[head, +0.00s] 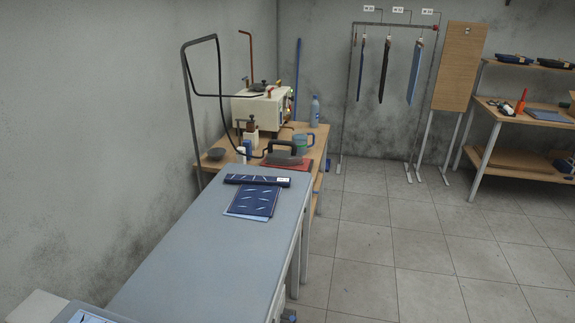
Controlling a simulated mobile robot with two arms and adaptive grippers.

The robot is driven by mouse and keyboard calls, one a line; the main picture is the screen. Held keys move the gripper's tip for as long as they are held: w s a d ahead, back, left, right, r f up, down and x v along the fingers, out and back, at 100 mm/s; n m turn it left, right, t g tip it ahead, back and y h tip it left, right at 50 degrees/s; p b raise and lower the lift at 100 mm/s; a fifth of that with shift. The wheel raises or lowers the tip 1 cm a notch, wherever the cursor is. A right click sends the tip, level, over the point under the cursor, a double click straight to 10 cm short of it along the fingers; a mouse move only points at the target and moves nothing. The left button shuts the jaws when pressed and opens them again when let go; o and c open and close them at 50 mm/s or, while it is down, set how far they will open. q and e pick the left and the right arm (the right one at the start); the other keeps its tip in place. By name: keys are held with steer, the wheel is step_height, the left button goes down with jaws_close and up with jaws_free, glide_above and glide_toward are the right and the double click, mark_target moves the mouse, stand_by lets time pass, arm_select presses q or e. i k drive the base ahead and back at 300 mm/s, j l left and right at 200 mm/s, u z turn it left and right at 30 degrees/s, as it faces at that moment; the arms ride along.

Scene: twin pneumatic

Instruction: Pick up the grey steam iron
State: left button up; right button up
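The grey steam iron (283,159) sits on a red pad (300,167) at the near end of the wooden table, just beyond the grey ironing table. Its dark handle faces up. A black hose hangs from a bent metal stand and drops toward the iron; I cannot tell exactly where it joins. Neither of my grippers is in view.
The long grey ironing table (200,250) carries folded blue patterned cloth (254,202). Tiled floor (400,240) to the right is clear.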

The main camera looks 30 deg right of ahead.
mark_target(275, 157)
steer(key=k+z, duration=0.15)
steer(key=z, duration=0.35)
steer(key=k+z, duration=0.15)
steer(key=z, duration=0.35)
steer(key=i+l+z, duration=0.35)
steer(key=i, duration=0.2)
steer(key=i+z, duration=0.4)
steer(key=i, duration=2)
